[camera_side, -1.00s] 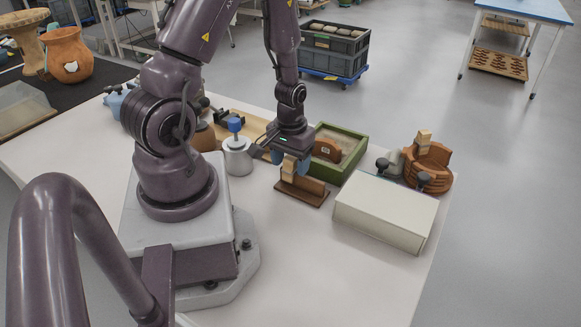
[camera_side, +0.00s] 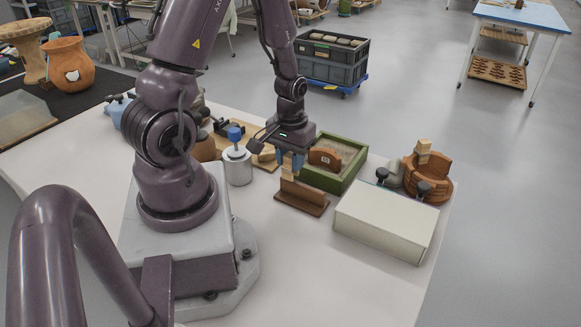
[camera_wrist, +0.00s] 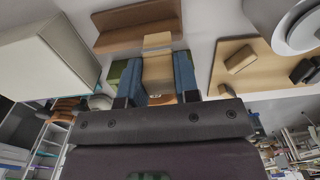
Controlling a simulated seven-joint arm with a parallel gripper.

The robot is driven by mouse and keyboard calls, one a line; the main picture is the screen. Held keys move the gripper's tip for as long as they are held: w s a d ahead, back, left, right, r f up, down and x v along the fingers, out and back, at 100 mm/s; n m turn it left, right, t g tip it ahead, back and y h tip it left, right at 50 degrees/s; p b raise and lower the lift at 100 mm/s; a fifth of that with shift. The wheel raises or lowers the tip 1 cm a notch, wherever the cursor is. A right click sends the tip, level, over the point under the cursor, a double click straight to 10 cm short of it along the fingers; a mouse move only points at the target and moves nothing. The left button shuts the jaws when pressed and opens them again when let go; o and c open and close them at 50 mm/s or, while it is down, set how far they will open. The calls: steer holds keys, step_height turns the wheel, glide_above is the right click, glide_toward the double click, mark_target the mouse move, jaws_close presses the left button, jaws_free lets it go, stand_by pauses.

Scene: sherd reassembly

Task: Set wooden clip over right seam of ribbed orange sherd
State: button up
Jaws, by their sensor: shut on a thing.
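My gripper (camera_side: 291,162) points down with its blue fingers shut on a pale wooden clip (camera_side: 288,174). The wrist view shows the clip (camera_wrist: 157,70) upright between both fingers. The clip is over a brown wooden rack (camera_side: 302,197); its lower end overlaps the rack's upright board, and I cannot tell whether they touch. The ribbed orange pot (camera_side: 428,183) stands at the far right of the table, away from my gripper. Another pale clip (camera_side: 424,148) sits upright on its rim. Its right seam is too small to make out.
A white box (camera_side: 385,218) lies between the rack and the pot. A green tray (camera_side: 353,146) of sand holds an orange-brown sherd (camera_side: 325,158). A pale pot with a blue knob (camera_side: 236,160) is left of my gripper.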

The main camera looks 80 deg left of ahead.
step_height(320, 180, up, 6)
steer(key=shift+w, duration=0.15)
steer(key=shift+w+d+f+m, duration=0.7)
steer(key=shift+w+d+m, duration=0.55)
steer(key=shift+w, duration=3.4)
steer(key=shift+w+d+f+m, duration=0.8)
steer(key=shift+w+m, duration=0.7)
steer(key=shift+w, duration=3.2)
steer(key=shift+w+d+f+m, duration=0.55)
steer(key=shift+w+d+m, duration=0.75)
steer(key=shift+w, duration=3.35)
steer(key=shift+s+a+f, duration=0.1)
steer(key=shift+f, duration=0.65)
steer(key=o, duration=0.7)
steer(key=shift+r, duration=0.2)
